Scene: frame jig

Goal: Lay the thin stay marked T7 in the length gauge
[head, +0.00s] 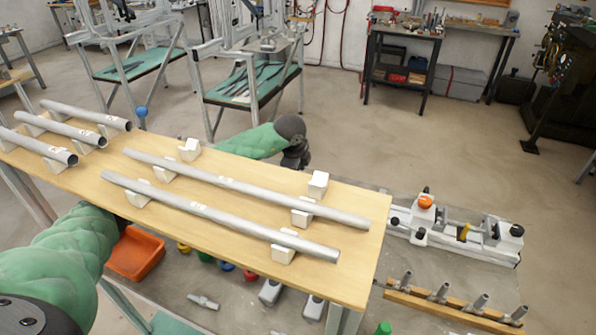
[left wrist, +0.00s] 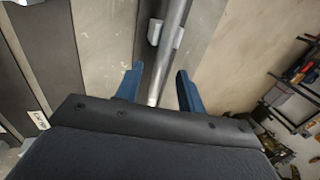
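Two long grey tubes, one nearer (head: 225,217) and one farther (head: 250,189), lie on white blocks on the wooden board. Three more tubes (head: 62,128) lie at its left end. Small tags show on several, but I cannot read which is T7. A white fixture with an orange knob (head: 458,232), seemingly the length gauge, stands at the right; no tube shows in it. My left gripper (left wrist: 160,69) is open, its blue fingers apart on either side of a grey tube (left wrist: 172,45), not visibly touching it. My right gripper is not in view.
The wooden board (head: 350,285) has bare edges. A wooden rack with several short pegs (head: 455,308) stands at lower right. An orange bin (head: 135,254) is below the board. White blocks (head: 318,184) stand by the tubes.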

